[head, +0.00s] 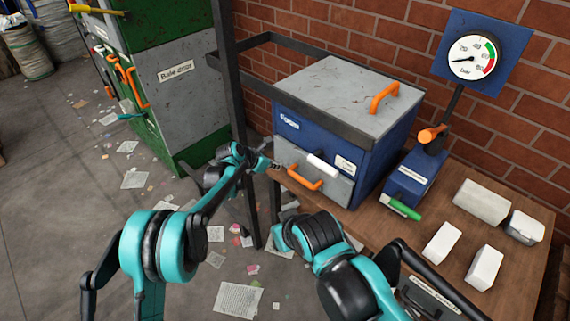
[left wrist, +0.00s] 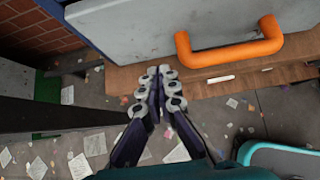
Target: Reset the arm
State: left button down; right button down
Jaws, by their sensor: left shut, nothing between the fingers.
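My left gripper (head: 272,166) is shut and empty in front of the blue foam box (head: 385,150), close to the left edge of its grey front flap (head: 335,187). In the left wrist view my left gripper (left wrist: 160,85) has its fingers together with nothing between them. The flap's orange handle (head: 305,180) is right of the gripper and apart from it. It also shows in the left wrist view (left wrist: 235,50). My right arm shows at the bottom middle of the head view, but its gripper is out of view.
A wooden table (head: 440,215) carries the box, a blue lever unit (head: 412,180) and several pale blocks (head: 482,202). A pressure gauge (head: 472,56) stands behind. A dark metal frame (head: 233,90) rises beside the box. A green baler (head: 165,85) stands left. Papers litter the floor.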

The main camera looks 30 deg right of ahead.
pick_arm(q)
jog(key=p+v, duration=0.2)
jog(key=v, duration=0.7)
jog(key=s+a+r+m+t+y, duration=0.1)
jog(key=s+a+r+m, duration=0.25)
jog(key=a, duration=0.35)
jog(key=s+a+r+m+t+y, duration=0.1)
jog(key=s+a+r+m, duration=0.2)
jog(key=a, duration=0.5)
jog(key=s+a+r+m+y, duration=0.1)
jog(key=a+r+m, duration=0.2)
jog(key=a+r, duration=0.3)
jog(key=s+a+f+m+t+y, duration=0.1)
jog(key=s+a+f+m+y, duration=0.1)
jog(key=s+a+m, duration=0.4)
jog(key=s+a+f+m+t+y, duration=0.1)
jog(key=s+a+m+y, duration=0.2)
jog(key=s+a, duration=1.1)
jog(key=a+m, duration=0.1)
jog(key=m, duration=0.2)
jog(key=shift+s+a+f, duration=0.35)
jog(key=shift+s, duration=0.05)
jog(key=shift+m, duration=0.25)
